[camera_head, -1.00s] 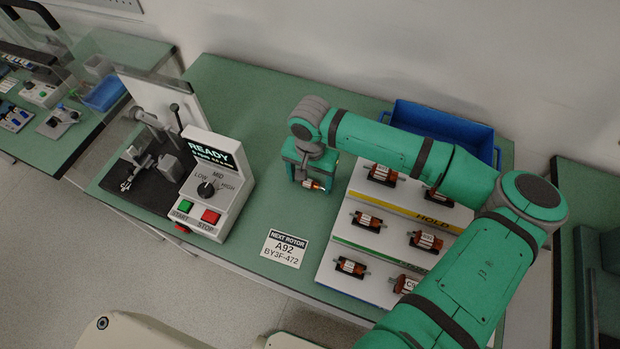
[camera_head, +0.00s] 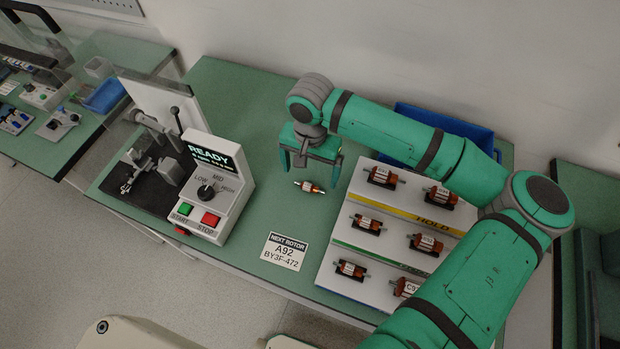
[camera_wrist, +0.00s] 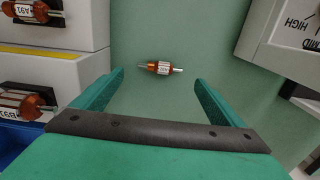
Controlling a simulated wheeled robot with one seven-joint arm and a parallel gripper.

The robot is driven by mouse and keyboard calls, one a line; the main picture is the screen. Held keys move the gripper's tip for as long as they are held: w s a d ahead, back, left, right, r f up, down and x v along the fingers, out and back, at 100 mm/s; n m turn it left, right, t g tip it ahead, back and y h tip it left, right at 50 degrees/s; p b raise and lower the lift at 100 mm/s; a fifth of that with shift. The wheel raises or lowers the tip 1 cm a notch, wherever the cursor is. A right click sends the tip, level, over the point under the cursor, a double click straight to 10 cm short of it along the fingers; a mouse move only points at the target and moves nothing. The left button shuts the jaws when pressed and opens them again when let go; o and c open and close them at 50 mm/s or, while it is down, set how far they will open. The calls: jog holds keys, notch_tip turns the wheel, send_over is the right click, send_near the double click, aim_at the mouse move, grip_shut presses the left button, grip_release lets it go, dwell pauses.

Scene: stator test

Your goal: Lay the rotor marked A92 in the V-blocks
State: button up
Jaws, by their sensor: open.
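A small copper-coloured rotor with a white label (camera_head: 309,187) lies alone on the green bench, left of the stepped rack. It also shows in the wrist view (camera_wrist: 160,68), where its label is too small to read surely. My gripper (camera_head: 311,172) is open and empty just above and behind this rotor. Its fingers stand wide apart in the wrist view (camera_wrist: 160,78), with the rotor ahead of their tips. The tester's fixture (camera_head: 143,168), on a black base at left, seems to hold the V-blocks, too small to make out. I see no rotor on it.
The tester panel (camera_head: 211,187) reads READY. A card (camera_head: 284,250) reads NEXT ROTOR A92, BY3F-472. The stepped rack (camera_head: 340,240) carries several rotors; one in the wrist view (camera_wrist: 30,11) reads A91. A blue bin (camera_head: 480,135) stands behind my arm. The bench between tester and rack is mostly clear.

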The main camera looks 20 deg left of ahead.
aim_at(310, 185)
notch_tip(310, 185, up, 6)
jog(key=shift+f, duration=0.1)
dwell(0.7)
